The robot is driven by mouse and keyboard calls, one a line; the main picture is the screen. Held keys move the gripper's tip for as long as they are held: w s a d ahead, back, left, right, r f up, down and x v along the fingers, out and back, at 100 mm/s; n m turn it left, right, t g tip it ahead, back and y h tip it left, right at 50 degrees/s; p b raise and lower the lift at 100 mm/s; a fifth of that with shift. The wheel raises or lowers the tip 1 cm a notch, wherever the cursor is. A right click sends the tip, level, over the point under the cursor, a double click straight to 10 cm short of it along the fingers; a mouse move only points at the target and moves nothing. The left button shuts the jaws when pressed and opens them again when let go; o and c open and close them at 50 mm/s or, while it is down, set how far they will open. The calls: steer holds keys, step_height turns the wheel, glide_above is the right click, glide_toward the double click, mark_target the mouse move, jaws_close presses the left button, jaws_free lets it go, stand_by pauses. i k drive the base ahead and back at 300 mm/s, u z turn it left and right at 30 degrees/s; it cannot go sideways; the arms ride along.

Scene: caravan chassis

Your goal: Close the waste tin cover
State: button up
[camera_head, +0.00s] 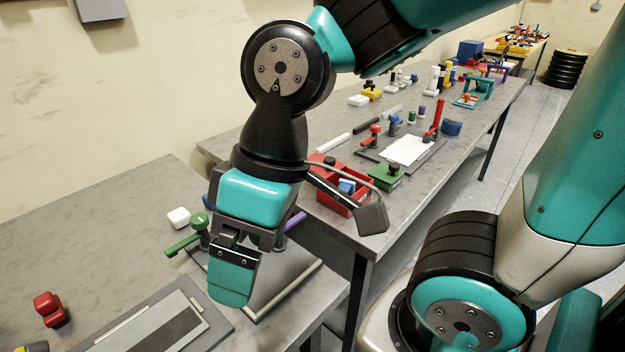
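No waste tin or cover can be told for sure in this view. An open red box (325,189) with blue and pale pieces in it stands at the near end of the far bench, partly hidden behind my arm. My gripper (231,290) points down over the near bench, in front of a dark framed board (292,292). One teal finger faces the camera and hides the other, so its opening cannot be judged. No held object shows.
A green-handled clamp (188,244) and a purple handle (293,223) stand close beside my gripper. A grey plate (207,318), a red block (50,309) and a white block (178,218) lie on the near bench. Its back left is clear.

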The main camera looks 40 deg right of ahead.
mark_target(329, 160)
steer(key=u, duration=0.55)
steer(key=k, duration=1.3)
steer(key=z, duration=0.1)
steer(key=i, duration=0.55)
steer(key=z, duration=0.8)
steer(key=i, duration=1)
steer(key=u, duration=0.15)
